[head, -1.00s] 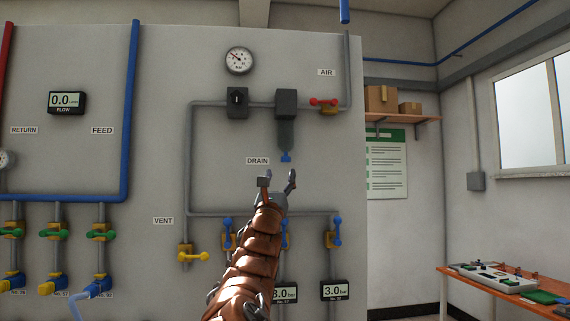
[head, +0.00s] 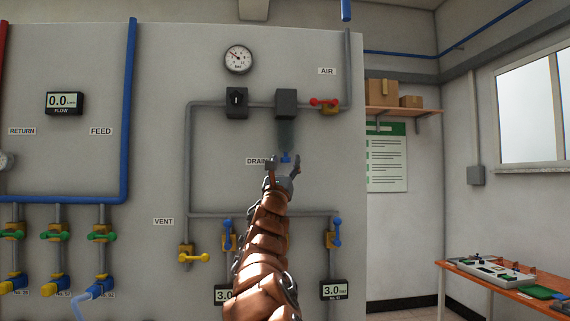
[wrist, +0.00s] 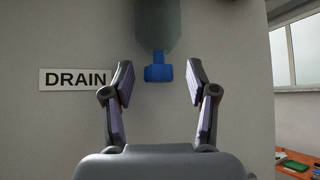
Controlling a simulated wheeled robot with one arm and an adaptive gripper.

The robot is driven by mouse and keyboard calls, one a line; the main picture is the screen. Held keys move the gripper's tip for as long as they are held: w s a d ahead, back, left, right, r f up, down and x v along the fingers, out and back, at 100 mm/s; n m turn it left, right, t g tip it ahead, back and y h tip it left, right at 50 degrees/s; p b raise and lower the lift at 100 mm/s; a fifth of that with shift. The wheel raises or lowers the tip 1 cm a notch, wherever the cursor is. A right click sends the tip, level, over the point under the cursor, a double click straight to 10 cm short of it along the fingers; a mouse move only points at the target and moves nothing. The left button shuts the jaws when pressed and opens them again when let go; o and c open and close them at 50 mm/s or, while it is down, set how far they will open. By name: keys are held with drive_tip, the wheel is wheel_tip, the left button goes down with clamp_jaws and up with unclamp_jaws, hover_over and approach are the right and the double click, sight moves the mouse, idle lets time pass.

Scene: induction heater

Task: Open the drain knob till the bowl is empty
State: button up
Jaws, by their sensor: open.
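The blue drain knob (head: 286,157) sits at the bottom of the translucent bowl (head: 286,134), which hangs under a dark grey block on the panel. In the wrist view the knob (wrist: 158,73) shows just beyond and between the upper finger ends, with the lower end of the bowl (wrist: 159,25) above it. My gripper (head: 283,166) is open and empty, just below the knob in the head view. In the wrist view my gripper (wrist: 160,85) has clear gaps on both sides of the knob. Whether any liquid is in the bowl cannot be told.
The DRAIN label (wrist: 73,79) is on the panel left of the knob. A red-handled air valve (head: 328,104) is at upper right, and a yellow vent handle (head: 194,257) at lower left. A pipe (head: 218,214) runs across the panel below the gripper.

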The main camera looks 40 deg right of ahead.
clamp_jaws()
idle(0.4)
